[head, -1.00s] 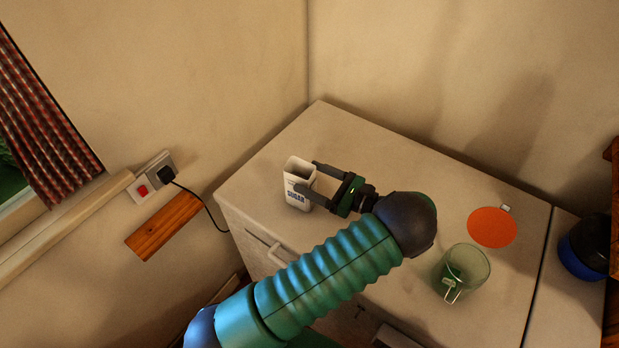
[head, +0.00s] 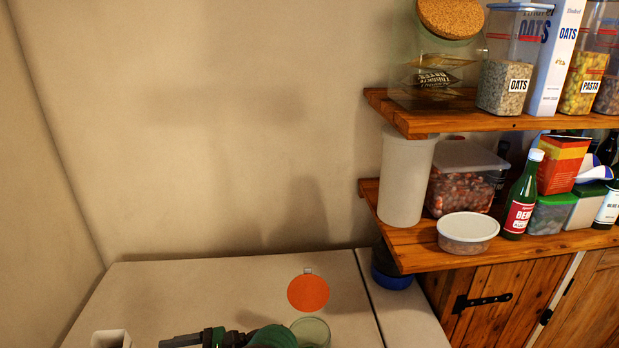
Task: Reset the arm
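Part of my green arm shows to the right of the hand.
A green-tinted glass (head: 311,331) stands close to the right of my arm, with an orange disc (head: 308,293) behind it. Wooden shelves (head: 420,246) with jars, bottles and boxes fill the right side.

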